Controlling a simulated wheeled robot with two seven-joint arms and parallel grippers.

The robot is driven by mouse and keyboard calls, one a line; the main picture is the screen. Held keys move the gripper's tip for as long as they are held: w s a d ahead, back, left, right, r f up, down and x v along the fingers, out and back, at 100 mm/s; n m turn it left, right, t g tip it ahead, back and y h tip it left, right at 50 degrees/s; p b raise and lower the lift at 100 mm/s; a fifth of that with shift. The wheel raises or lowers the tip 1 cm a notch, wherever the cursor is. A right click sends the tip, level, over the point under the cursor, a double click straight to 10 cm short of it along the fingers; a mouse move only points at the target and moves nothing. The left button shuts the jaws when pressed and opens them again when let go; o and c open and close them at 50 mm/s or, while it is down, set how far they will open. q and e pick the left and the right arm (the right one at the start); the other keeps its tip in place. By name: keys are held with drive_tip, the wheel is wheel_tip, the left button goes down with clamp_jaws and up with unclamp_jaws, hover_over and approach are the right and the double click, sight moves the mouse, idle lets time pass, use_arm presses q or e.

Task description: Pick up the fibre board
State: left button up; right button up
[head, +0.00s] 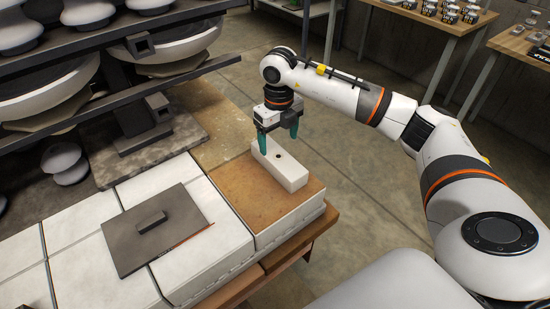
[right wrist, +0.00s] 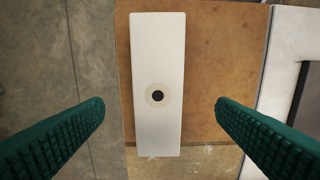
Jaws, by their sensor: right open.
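The fibre board (head: 280,165), a long white block with a small dark hole, lies flat on a brown slab at the right end of the table. It also shows in the right wrist view (right wrist: 157,60), upright in the picture, its hole near the middle. My right gripper (head: 278,138) is open and empty over the board, its green fingers pointing down. In the right wrist view its fingers (right wrist: 160,108) stand wide to the left and right of the board, with clear gaps on both sides. My left gripper is not in view.
The brown slab (head: 230,188) tops a white block at the table's edge. A dark plate (head: 160,242) with a raised bar lies on white blocks to the left. Dark shelves (head: 110,45) with white insulators rise behind. Floor (head: 340,175) is open to the right.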

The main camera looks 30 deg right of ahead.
sight(278, 159)
drive_tip(key=f, duration=0.2)
drive_tip(key=shift+s+f, duration=0.2)
drive_tip(key=shift+f, duration=0.15)
drive_tip(key=shift+w+f, duration=0.1)
drive_tip(key=shift+f, duration=0.2)
drive_tip(key=f, duration=0.5)
drive_tip(key=shift+w+d+p, duration=0.1)
drive_tip(key=shift+w+p, duration=0.15)
drive_tip(key=shift+p, duration=0.15)
drive_tip(key=shift+f, duration=0.2)
drive_tip(key=shift+c, duration=0.8)
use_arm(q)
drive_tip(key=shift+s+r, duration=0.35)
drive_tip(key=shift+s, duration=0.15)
use_arm(e)
drive_tip(key=c, duration=1)
drive_tip(key=shift+r, duration=0.1)
